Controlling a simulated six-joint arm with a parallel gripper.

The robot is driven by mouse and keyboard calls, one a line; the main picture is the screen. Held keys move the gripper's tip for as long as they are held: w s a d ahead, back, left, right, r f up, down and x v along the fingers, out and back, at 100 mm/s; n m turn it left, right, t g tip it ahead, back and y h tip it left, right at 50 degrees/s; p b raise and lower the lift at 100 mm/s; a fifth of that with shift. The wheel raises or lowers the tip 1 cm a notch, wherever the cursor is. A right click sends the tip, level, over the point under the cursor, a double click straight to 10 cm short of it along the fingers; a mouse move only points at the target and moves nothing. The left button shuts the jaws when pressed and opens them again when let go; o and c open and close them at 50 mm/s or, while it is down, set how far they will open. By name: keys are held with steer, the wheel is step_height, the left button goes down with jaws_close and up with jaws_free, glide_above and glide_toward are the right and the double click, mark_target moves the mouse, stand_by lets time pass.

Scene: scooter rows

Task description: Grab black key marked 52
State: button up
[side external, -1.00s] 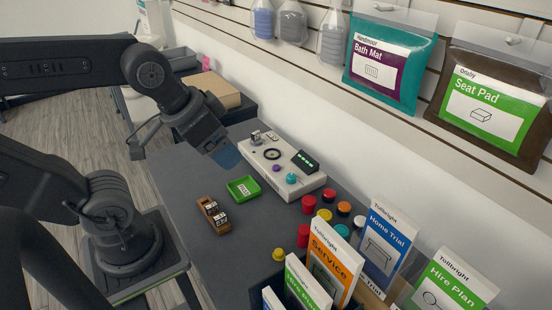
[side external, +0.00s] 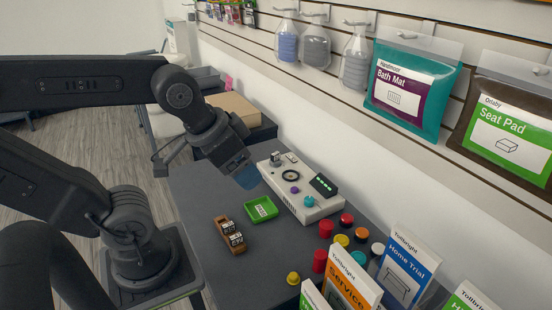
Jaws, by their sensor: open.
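My gripper (side external: 247,178) points down at the left end of the white control panel, above the dark table; its blue fingertips are open, with nothing seen between them. A brown wooden holder (side external: 236,249) on the table holds small black-and-white keys (side external: 229,228) in a row. Their markings are too small to read, so I cannot tell which is 52. A similar small dark piece (side external: 275,159) stands on the panel's far left end. My gripper is apart from the holder, behind it in the picture.
A green tray (side external: 252,217) with a white label lies between the holder and the white control panel (side external: 311,217), which has knobs and a lit display. Several coloured buttons (side external: 346,220) and upright boxes (side external: 406,262) stand at the right front.

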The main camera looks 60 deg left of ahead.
steer(key=w+a+r+n+g+y, duration=0.1)
steer(key=w+a+n, duration=0.45)
steer(key=w, duration=0.35)
steer(key=w+a+r+n+g+y, duration=0.15)
steer(key=w+a+n, duration=0.35)
steer(key=w, duration=0.5)
steer(key=n+g+y, duration=0.2)
steer(key=n+g, duration=0.2)
steer(key=n, duration=0.7)
glide_above(276, 154)
steer(key=d, duration=0.3)
step_height(276, 154, down, 28)
steer(key=shift+m, duration=0.25)
steer(key=shift+w+a+x, duration=0.1)
steer(key=shift+a+x, duration=0.1)
steer(key=shift+x, duration=1.2)
steer(key=shift+w+a+x, duration=0.1)
steer(key=shift+a+x, duration=0.1)
steer(key=shift+x, duration=1.25)
steer(key=shift+r, duration=0.15)
